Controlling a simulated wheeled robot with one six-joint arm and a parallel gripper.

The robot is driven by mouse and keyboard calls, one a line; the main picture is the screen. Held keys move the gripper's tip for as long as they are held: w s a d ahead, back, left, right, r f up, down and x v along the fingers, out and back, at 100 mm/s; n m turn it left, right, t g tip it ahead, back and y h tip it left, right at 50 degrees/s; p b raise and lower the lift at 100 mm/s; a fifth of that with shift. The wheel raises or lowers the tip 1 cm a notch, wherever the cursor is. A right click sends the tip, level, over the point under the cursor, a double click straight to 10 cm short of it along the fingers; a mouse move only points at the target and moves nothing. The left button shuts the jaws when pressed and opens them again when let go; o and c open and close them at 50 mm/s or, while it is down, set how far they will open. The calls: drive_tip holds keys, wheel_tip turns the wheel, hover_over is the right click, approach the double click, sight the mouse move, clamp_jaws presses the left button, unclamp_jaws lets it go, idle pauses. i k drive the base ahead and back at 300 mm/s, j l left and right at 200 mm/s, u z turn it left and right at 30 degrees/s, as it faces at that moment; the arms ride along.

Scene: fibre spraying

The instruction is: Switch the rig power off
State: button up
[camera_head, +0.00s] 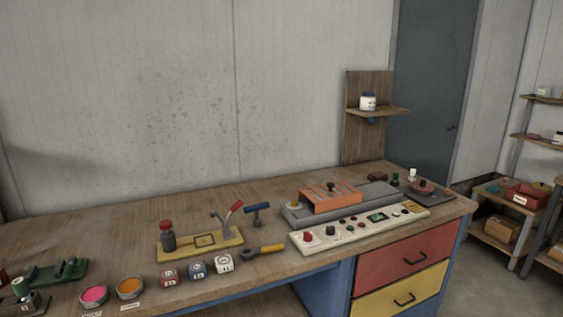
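A long pale control panel (360,229) lies along the front right of the workbench. It carries a red knob (308,237) at its left end, several small dark knobs, a small green display (377,217) and a yellow patch (413,207) at its right end. Behind it is a grey rig (377,195) with an orange block (330,197) on top. I cannot tell which control is the rig power switch or how it is set; labels are too small to read. My gripper is not in view.
The back left of the bench is clear.

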sight(308, 238)
drive_tip(key=i+j, duration=0.1)
drive_tip(key=i+u, duration=0.1)
drive_tip(key=i, duration=0.35)
drive_tip(key=i+l+u, duration=0.1)
drive_tip(key=i, duration=0.35)
drive_tip(key=l, duration=0.1)
